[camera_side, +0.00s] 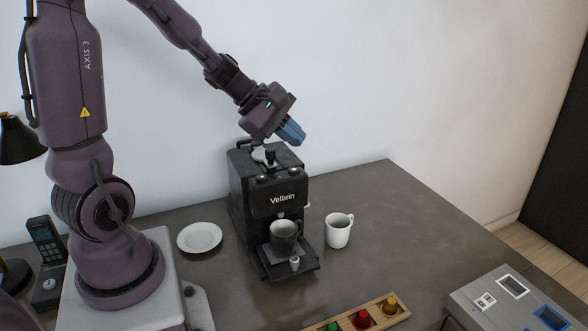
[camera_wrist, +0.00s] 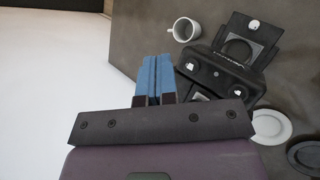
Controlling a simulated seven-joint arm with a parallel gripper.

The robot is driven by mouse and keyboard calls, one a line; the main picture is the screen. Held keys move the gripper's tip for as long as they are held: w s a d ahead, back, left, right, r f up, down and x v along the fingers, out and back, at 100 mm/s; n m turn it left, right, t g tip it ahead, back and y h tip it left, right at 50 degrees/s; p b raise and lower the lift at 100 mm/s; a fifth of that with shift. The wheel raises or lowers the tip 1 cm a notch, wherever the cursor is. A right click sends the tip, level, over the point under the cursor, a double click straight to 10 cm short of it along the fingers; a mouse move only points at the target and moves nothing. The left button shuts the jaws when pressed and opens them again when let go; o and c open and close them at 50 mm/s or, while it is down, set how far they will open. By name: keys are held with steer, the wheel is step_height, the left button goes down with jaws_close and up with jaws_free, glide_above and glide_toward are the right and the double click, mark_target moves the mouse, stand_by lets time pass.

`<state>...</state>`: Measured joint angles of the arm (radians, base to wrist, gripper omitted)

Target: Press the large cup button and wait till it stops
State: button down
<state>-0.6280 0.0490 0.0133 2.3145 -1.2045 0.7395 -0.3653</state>
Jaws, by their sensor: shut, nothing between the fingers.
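The black coffee machine (camera_side: 240,190), labelled Velbrin, stands on the grey counter against the wall. Two small round buttons sit along its top front edge, a left one (camera_side: 264,179) and a right one (camera_side: 291,171). Their icons are too small to tell which is the large cup. In the wrist view, the shut fingers (camera_wrist: 157,60) are beside the machine (camera_wrist: 222,72).
A white mug (camera_side: 338,232) stands just right of the machine, and a white plate (camera_side: 200,237) lies to its left. A wooden strip (camera_side: 345,322) with coloured knobs and a grey switch box (camera_side: 478,292) are at the front. The counter right of the white mug is clear.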

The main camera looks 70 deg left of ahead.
mark_target(293, 171)
steer(key=shift+f, duration=1.8)
steer(key=shift+f, duration=0.15)
stand_by(0.6)
steer(key=shift+f, duration=0.3)
steer(key=shift+f, duration=0.3)
stand_by(0.5)
steer(key=shift+r, duration=0.75)
steer(key=shift+r, duration=2.55)
